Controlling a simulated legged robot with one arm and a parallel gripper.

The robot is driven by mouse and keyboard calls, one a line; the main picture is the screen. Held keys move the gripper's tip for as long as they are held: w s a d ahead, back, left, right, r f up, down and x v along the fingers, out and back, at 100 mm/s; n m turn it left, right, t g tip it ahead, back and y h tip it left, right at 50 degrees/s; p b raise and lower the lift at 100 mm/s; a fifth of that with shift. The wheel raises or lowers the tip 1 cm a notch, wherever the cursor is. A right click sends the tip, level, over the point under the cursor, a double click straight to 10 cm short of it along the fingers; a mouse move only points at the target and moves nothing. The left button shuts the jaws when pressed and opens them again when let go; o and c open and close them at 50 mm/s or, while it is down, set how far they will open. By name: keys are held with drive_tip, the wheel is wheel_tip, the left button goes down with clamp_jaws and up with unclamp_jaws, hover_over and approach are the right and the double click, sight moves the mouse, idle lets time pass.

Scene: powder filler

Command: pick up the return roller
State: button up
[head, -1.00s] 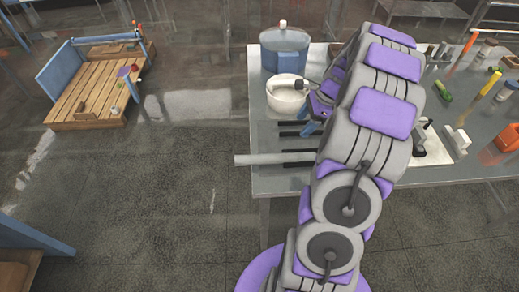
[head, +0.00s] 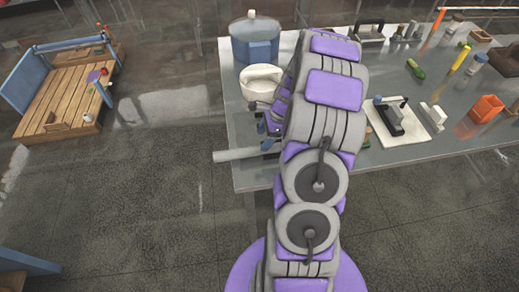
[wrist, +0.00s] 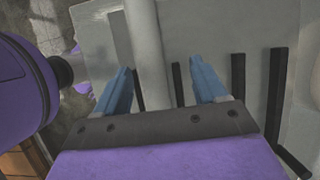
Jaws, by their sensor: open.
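The return roller (head: 236,154) is a pale grey cylinder lying across the left edge of the metal table, its left end sticking out past the edge. My gripper (head: 268,138) is at the roller's right part, partly hidden by my arm. In the wrist view the roller (wrist: 147,45) runs between the two blue fingers of my gripper (wrist: 162,82), closer to the left one. The fingers are apart, with a gap on both sides of the roller. The roller's far end is hidden in the head view.
A white bowl (head: 261,80) and a blue-grey pot (head: 255,40) stand just behind my gripper on the table (head: 245,178). Black bars (wrist: 238,85) lie beside the roller. A white board (head: 405,135) and an orange container (head: 486,108) are to the right.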

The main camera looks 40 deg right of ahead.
sight(257, 148)
drive_tip(key=a, duration=0.3)
drive_tip(key=shift+a+f, duration=0.3)
drive_tip(key=shift+f, duration=0.05)
drive_tip(key=shift+a+f+b, duration=0.6)
drive_tip(key=shift+a+f, duration=0.3)
drive_tip(key=shift+f, duration=0.25)
drive_tip(key=d, duration=0.1)
drive_tip(key=d+f, duration=0.1)
drive_tip(key=d, duration=0.1)
drive_tip(key=shift+w+d+f, duration=0.2)
drive_tip(key=shift+d+f, duration=0.05)
drive_tip(key=shift+f, duration=0.1)
drive_tip(key=shift+a, duration=0.15)
drive_tip(key=shift+c, duration=1.1)
drive_tip(key=shift+a+r, duration=0.25)
drive_tip(key=shift+a, duration=0.85)
drive_tip(key=c, duration=0.7)
drive_tip(key=shift+s+d+f, duration=0.1)
drive_tip(key=shift+d, duration=0.6)
clamp_jaws()
drive_tip(key=shift+a, duration=0.15)
